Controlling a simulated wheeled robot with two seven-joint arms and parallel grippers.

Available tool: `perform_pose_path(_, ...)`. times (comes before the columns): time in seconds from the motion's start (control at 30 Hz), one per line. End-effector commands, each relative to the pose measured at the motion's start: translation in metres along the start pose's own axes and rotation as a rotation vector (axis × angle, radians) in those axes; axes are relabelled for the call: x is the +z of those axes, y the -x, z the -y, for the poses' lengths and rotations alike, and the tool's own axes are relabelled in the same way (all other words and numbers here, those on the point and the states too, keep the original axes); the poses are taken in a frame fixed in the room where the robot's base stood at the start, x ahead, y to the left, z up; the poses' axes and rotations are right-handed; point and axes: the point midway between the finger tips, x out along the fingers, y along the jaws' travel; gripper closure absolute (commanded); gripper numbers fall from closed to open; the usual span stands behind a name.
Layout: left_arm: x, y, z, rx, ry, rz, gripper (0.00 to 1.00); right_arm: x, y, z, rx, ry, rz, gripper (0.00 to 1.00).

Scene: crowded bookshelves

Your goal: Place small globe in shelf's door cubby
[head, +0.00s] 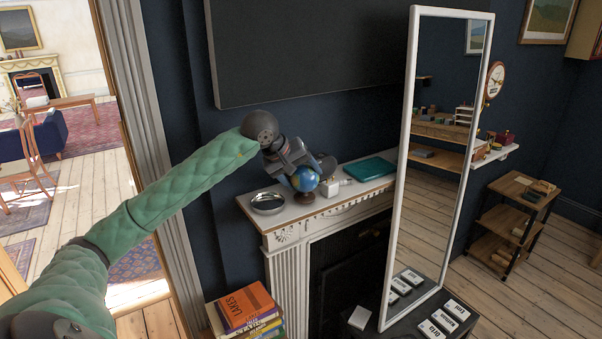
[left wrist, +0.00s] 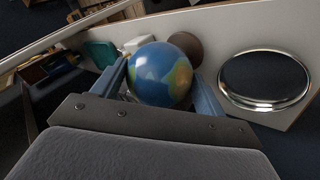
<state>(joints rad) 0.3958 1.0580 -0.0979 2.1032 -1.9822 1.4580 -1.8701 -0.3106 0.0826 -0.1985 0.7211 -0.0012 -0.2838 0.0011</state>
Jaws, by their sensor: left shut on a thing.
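The small globe (head: 304,179) is blue with green and yellow land and has a brown round base (head: 304,198). It is at the white mantelpiece, near its left part. My left gripper (head: 299,172) reaches in from the left and is shut on the globe. In the left wrist view the globe (left wrist: 160,75) sits between the two fingers, with the brown base (left wrist: 186,46) behind it. I cannot tell whether the base touches the mantel. A shelf with a door cubby cannot be made out for sure. My right gripper is not in view.
On the mantelpiece (head: 330,204) are a round silver dish (head: 268,203), a small white object (head: 329,187) and a teal book (head: 370,168). A tall white-framed mirror (head: 438,150) stands to the right. Stacked books (head: 245,311) are below. A small shelf rack (head: 512,222) stands at the far right.

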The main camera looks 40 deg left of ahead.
Motion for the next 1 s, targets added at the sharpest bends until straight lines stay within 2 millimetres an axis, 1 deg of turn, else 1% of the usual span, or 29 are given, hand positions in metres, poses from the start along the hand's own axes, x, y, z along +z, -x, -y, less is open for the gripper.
perform_pose_path(0.1, 0.002, -0.004, 0.003, 0.001, 0.001, 0.001, 0.53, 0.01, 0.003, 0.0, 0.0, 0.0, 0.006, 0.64)
perform_pose_path(0.17, 0.002, -0.005, 0.004, 0.001, 0.0, 0.0, 0.53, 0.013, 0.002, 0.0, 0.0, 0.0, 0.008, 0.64)
perform_pose_path(0.47, 0.002, -0.006, 0.004, 0.001, 0.0, -0.001, 0.53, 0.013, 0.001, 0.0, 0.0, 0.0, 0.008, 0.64)
perform_pose_path(0.77, 0.003, -0.008, 0.005, 0.001, 0.0, 0.0, 0.53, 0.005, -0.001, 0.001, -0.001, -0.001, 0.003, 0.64)
perform_pose_path(0.97, 0.003, -0.008, 0.006, 0.001, 0.0, -0.001, 0.53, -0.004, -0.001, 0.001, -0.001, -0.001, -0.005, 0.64)
perform_pose_path(1.0, 0.003, -0.009, 0.006, 0.001, 0.0, 0.0, 0.26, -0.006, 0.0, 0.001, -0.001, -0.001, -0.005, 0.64)
